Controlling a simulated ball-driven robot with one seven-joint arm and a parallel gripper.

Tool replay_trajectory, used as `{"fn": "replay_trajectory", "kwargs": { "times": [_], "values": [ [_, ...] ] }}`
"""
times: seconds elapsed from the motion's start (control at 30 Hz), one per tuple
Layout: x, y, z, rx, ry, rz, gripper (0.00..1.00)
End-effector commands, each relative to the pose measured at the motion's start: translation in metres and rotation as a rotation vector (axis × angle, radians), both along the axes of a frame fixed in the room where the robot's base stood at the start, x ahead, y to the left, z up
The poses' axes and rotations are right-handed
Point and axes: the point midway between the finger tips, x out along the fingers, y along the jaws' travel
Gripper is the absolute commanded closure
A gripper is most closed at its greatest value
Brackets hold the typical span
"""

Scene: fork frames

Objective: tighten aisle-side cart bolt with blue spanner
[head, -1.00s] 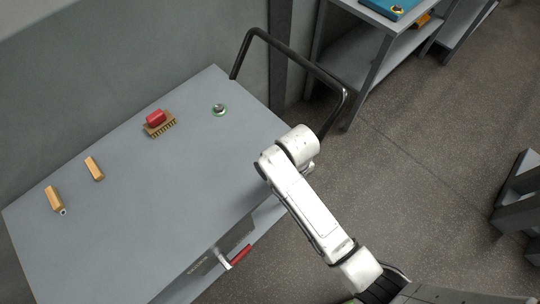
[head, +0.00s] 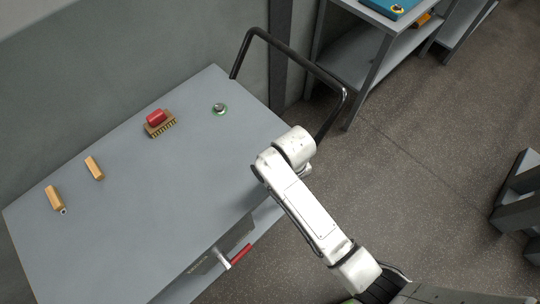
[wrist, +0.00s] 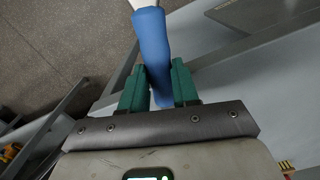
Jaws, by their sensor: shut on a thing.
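In the wrist view my gripper (wrist: 160,78) has its green fingers shut on a blue handle (wrist: 151,38), taken to be the blue spanner's. The handle points away from the palm, and a pale end shows at the top edge of the view. The rest of the spanner is out of view. In the head view the grey cart (head: 140,210) has one bolt-like fitting with a green ring (head: 220,109) near its far right corner. No second bolt shows.
A red-topped brush (head: 158,122) and two wooden pieces (head: 94,168) (head: 55,199) lie on the cart. A black handle (head: 300,62) rises at its right end. A red-handled item (head: 240,255) shows at its near side. Open floor (head: 420,180) lies right; a shelf (head: 375,60) stands behind.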

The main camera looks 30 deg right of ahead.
Motion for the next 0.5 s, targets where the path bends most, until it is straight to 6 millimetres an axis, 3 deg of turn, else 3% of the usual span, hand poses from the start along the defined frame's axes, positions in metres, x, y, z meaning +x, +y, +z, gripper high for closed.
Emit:
{"fn": "replay_trajectory", "kwargs": {
  "times": [0.5],
  "values": [
    [0.001,0.0102,0.0006,0.001,-0.002,-0.077,1.0]
  ]
}}
